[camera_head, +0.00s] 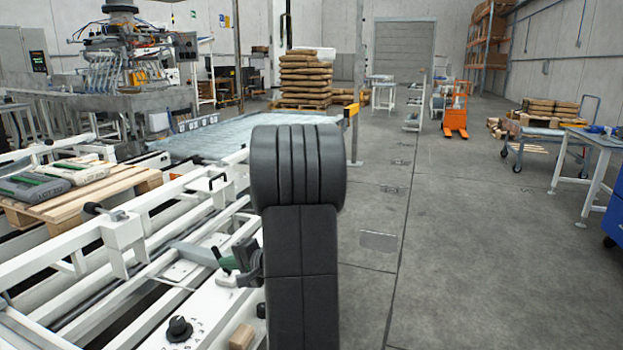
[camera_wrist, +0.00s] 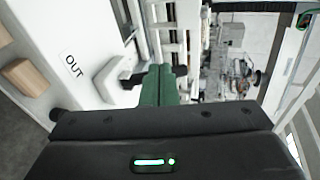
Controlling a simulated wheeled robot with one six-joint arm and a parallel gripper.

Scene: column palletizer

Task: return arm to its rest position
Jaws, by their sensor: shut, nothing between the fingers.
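My arm rises dark and upright in the middle of the head view, bent at its top joint. My gripper (camera_head: 226,262) shows partly from behind the arm, low over the white conveyor frame (camera_head: 205,300). In the wrist view my gripper's green fingers (camera_wrist: 159,70) lie together, shut, with nothing between them. A grey lever (camera_head: 193,252) lies just left of the gripper in the head view; I cannot tell whether they touch. The arm hides part of the gripper.
A black knob (camera_head: 179,328) stands on the frame. A pallet (camera_head: 95,204) with sacks is at left.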

